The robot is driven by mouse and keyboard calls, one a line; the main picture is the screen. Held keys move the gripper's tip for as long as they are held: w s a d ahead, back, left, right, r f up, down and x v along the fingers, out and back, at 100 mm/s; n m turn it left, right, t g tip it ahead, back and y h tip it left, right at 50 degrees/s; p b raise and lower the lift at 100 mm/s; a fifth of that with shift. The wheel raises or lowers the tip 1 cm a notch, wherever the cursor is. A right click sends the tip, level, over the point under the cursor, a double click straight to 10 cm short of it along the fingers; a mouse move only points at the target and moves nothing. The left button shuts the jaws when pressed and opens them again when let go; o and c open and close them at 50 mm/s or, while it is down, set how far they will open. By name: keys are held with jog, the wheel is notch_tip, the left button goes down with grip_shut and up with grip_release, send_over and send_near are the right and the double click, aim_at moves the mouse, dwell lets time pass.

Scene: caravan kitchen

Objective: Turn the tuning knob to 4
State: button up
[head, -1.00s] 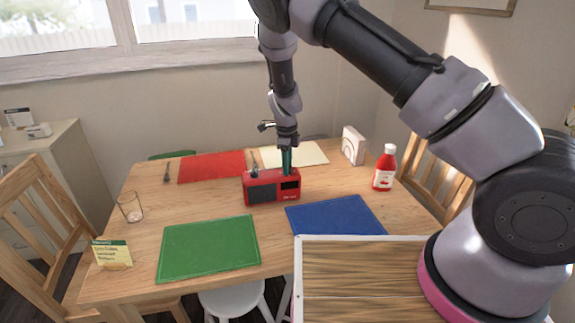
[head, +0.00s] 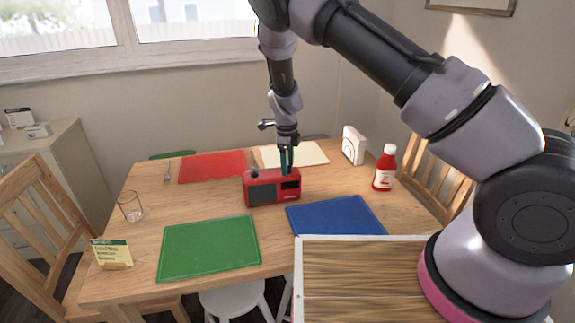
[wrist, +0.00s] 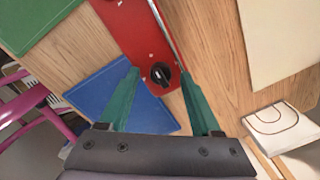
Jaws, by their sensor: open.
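The red radio (head: 262,188) stands on the wooden table in the head view, with a dark speaker grille on its front. In the wrist view I look down on its red top (wrist: 128,25). The black tuning knob (wrist: 160,73) sits on that top near one end, with a light pointer mark; I cannot read any numbers around it. My gripper (head: 287,158) points down over the right end of the radio. In the wrist view its green fingers (wrist: 162,92) are spread on either side of the knob, apart from it. The knob is hidden in the head view.
A red bottle (head: 385,168) and a white napkin holder (head: 353,145) stand to the right. Green (head: 208,248) and blue (head: 335,215) placemats lie in front of the radio.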

notch_tip(320, 180, up, 10)
jog(key=shift+s+a+r, duration=0.15)
jog(key=shift+s+r, duration=0.05)
jog(key=shift+s, duration=0.15)
jog(key=s+d+r+n+t+y, duration=0.15)
jog(key=s+d+r+n, duration=0.25)
jog(key=d+r, duration=0.6)
jog(key=s+d+r+n+y, duration=0.3)
jog(key=d+r, duration=0.3)
jog(key=r, duration=0.8)
jog(key=s+d+r+n+t, duration=0.1)
jog(key=s+d+r+n, duration=0.2)
jog(key=s, duration=0.3)
jog(key=s+d+r+n+t+h, duration=0.1)
jog(key=s+d+r+n+t, duration=0.1)
jog(key=s, duration=0.5)
jog(key=s+d+r+n+t+h, duration=0.1)
jog(key=s+d+r+n+t, duration=0.1)
jog(key=s+d+r+n, duration=0.2)
jog(key=s+d+n, duration=0.1)
jog(key=s+d, duration=0.1)
jog(key=shift+s+d+n, duration=0.3)
jog(key=shift+s, duration=0.1)
